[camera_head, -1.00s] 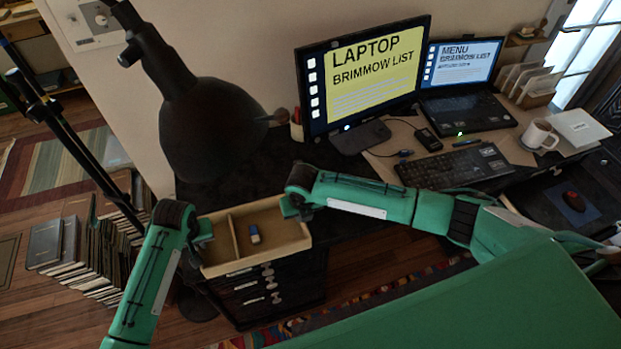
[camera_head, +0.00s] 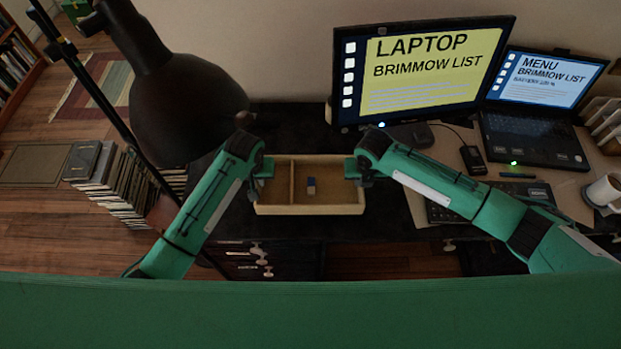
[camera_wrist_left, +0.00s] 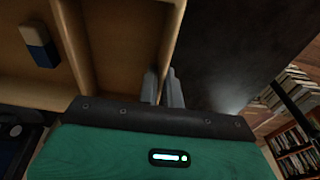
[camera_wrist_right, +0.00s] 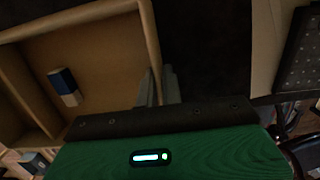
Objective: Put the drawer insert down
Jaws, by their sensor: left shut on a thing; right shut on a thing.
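The drawer insert (camera_head: 330,209) is a shallow tan wooden tray with one divider, level in the head view. A small blue and white block (camera_head: 311,186) lies in its larger right compartment. My left gripper (camera_head: 268,168) is shut on the insert's left wall, and the left wrist view shows its fingers (camera_wrist_left: 163,90) on either side of that wall. My right gripper (camera_head: 352,168) is shut on the right wall, with its fingers (camera_wrist_right: 160,88) astride it in the right wrist view. The insert is over the dark desk's front part; I cannot tell whether it touches the desk.
A large black lamp (camera_head: 185,105) stands left of the insert. A monitor (camera_head: 425,70), a laptop (camera_head: 535,105) and a mug (camera_head: 603,190) are to the right. Dark desk top is clear behind the insert. Drawers (camera_head: 245,260) show below; stacked books (camera_head: 125,190) stand on the floor at left.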

